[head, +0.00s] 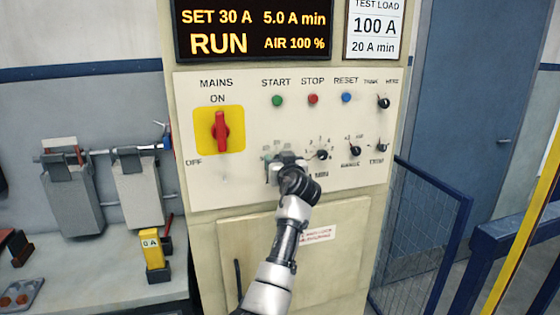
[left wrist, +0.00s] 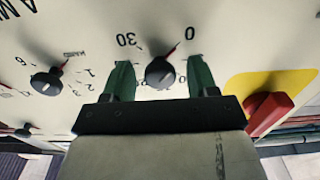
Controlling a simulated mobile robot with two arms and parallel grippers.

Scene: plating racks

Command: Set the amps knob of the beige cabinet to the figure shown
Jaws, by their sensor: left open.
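The beige cabinet (head: 205,195) fills the middle of the head view. Its display (head: 252,30) reads SET 30 A, 5.0 A min, RUN, AIR 100 %. A card (head: 375,28) beside it reads TEST LOAD, 100 A, 20 A min. My left gripper (head: 283,163) is at the panel's lower row and hides the knob there. In the left wrist view, turned over, my left gripper's green fingers (left wrist: 155,82) stand open on both sides of a dark knob (left wrist: 160,73). That knob has figures 30 and 0. Its red pointer points nearer the 0. Its name label is hidden.
A neighbouring knob (head: 321,155) sits just right of my gripper, also in the left wrist view (left wrist: 46,81). The red mains switch (head: 220,131) is to the upper left. START, STOP and RESET buttons (head: 313,99) are above. A blue mesh fence (head: 425,235) stands at the right.

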